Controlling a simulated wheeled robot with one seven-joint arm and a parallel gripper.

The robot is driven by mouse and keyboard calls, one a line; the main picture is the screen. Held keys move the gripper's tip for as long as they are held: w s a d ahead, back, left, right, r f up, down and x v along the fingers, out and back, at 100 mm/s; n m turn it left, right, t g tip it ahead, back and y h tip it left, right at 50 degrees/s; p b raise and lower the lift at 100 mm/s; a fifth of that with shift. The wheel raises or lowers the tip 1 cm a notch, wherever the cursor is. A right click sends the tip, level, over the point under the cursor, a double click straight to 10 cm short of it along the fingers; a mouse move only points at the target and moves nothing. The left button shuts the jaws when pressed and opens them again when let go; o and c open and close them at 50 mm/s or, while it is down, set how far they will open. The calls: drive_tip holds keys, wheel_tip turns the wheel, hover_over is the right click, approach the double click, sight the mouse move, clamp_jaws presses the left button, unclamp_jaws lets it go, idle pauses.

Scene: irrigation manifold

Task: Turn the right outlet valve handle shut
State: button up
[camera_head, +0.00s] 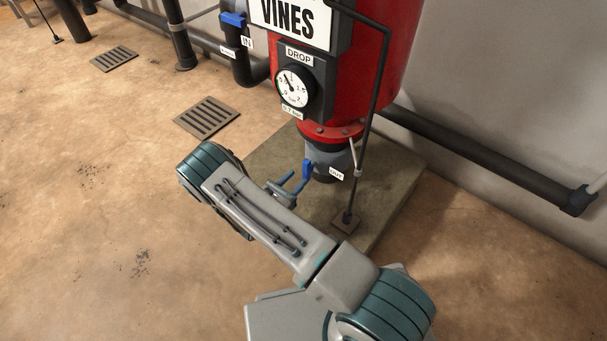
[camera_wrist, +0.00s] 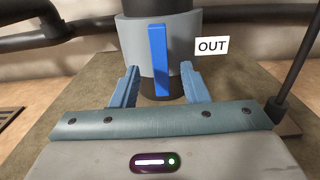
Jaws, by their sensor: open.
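The outlet valve handle is a blue lever (camera_wrist: 159,60) on a grey valve body (camera_wrist: 131,45) beside a white OUT label (camera_wrist: 212,46). In the wrist view it stands upright. In the head view the blue handle (camera_head: 307,170) is under the red tank, left of the OUT label (camera_head: 336,174). My gripper (camera_wrist: 158,84) has its two blue fingers apart, one on each side of the handle's lower part in the picture, with gaps on both sides. In the head view my gripper (camera_head: 290,181) is just left of the handle. Whether the fingers reach its depth is unclear.
A red tank (camera_head: 384,60) with a VINES sign and a DROP gauge (camera_head: 295,86) stands above. A thin dark post (camera_head: 366,130) rises right of the valve. Another blue handle (camera_head: 233,19) is at the IN pipe. Open floor lies left.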

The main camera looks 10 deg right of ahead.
sight(305, 171)
drive_tip(key=b+x, duration=0.1)
drive_tip(key=x, duration=0.3)
drive_tip(key=shift+w+d, duration=0.3)
clamp_jaws()
